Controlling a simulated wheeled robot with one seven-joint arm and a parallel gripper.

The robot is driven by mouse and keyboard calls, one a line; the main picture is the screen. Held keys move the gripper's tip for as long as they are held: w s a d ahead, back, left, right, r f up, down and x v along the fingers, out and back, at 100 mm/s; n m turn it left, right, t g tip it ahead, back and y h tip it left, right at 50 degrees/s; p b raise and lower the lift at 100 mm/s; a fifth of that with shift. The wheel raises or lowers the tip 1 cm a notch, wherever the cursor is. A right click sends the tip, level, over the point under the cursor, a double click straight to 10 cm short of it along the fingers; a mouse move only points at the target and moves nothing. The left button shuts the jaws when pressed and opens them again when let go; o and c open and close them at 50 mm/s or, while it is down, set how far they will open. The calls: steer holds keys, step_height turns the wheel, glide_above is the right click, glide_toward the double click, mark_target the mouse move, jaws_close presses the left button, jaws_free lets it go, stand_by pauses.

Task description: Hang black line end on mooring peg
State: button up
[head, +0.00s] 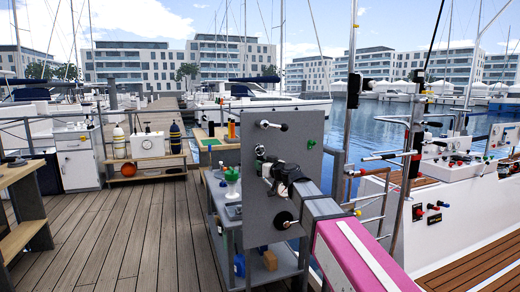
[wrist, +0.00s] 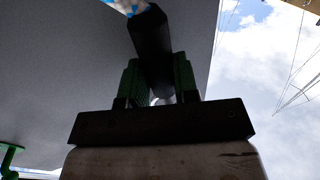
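My gripper (wrist: 157,75) shows in the wrist view with green fingers closed on both sides of a thick black bar-like piece (wrist: 150,38). This piece looks like the black line end, though I cannot tell for sure. It runs up from between the fingers, close to a grey panel (wrist: 70,60). In the head view my arm reaches the front of the upright grey panel (head: 297,140), and the fingertips are hard to make out there. I cannot tell which is the mooring peg.
A small green knob (head: 311,144) sits at the panel's right edge. A white boat (head: 470,205) lies to the right. The wooden deck (head: 130,235) to the left is clear.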

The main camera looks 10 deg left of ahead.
steer(key=o, duration=0.4)
steer(key=shift+o, duration=0.2)
steer(key=shift+d, duration=0.1)
steer(key=v, duration=1)
steer(key=s+d+f+m+g+h, duration=0.1)
steer(key=d+f+g+h, duration=0.1)
steer(key=d+f, duration=0.45)
steer(key=d+f+m+g+h, duration=0.1)
steer(key=d+f+h, duration=0.15)
steer(key=f, duration=0.75)
steer(key=s+d+f+m+g+h, duration=0.1)
steer(key=d+f+m+g+h, duration=0.1)
steer(key=d+f, duration=0.5)
steer(key=s+d+f+m+g+h, duration=0.3)
steer(key=s+d+f, duration=0.3)
steer(key=d+f, duration=0.4)
steer(key=s+d+f+m+g+h, duration=0.3)
steer(key=s+d+f+h, duration=0.1)
steer(key=d+f, duration=0.5)
steer(key=shift+s+d+f+h, duration=0.4)
steer(key=shift+s+d, duration=0.2)
steer(key=shift+s, duration=0.3)
